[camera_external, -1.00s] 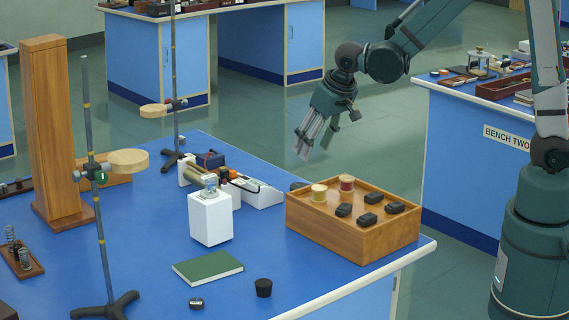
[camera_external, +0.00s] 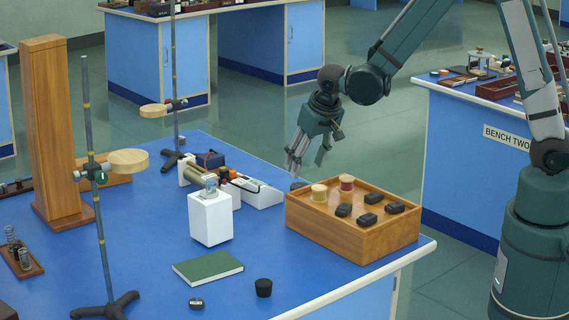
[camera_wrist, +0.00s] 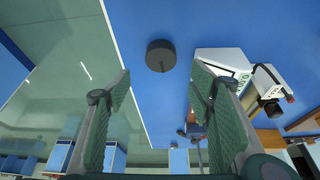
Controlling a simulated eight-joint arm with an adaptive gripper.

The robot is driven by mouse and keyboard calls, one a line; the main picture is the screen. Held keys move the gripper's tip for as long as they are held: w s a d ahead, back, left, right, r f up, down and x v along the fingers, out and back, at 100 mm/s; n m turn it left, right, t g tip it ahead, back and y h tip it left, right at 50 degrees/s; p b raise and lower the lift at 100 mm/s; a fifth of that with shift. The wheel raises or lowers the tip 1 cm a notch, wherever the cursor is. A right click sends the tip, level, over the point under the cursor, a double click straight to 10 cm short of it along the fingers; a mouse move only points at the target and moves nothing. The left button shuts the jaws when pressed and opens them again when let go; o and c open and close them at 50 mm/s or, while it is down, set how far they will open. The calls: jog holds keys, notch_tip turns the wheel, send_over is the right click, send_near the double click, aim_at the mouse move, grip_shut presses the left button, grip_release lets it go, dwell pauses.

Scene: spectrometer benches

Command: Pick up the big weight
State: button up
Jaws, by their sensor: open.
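A dark, round weight (camera_wrist: 160,55) lies on the blue bench (camera_wrist: 185,20) in the wrist view, ahead of my fingertips and midway between them. It seems to be the dark shape (camera_external: 297,185) behind the wooden tray in the external view, where the tray partly hides it. I cannot confirm that it is the big weight. My gripper (camera_external: 305,162) is open and empty above the bench's far edge, over that dark shape. In the wrist view my gripper (camera_wrist: 160,76) has its two fingers spread wide, with nothing between them.
The wooden tray (camera_external: 330,232), with two spools and several dark blocks, stands in front of the weight. A white instrument (camera_external: 258,194) stands left of it. A dark stopper-like piece (camera_external: 263,288), a green book (camera_external: 208,267) and clamp stands are farther off. The bench edge is close.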

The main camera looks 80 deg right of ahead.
aim_at(299, 185)
jog(key=shift+f, duration=0.1)
jog(key=shift+x, duration=1.2)
jog(key=shift+a+b+x, duration=0.2)
jog(key=shift+b+x, duration=0.55)
jog(key=shift+x, duration=1.85)
jog(key=shift+f, duration=0.1)
jog(key=c, duration=1.1)
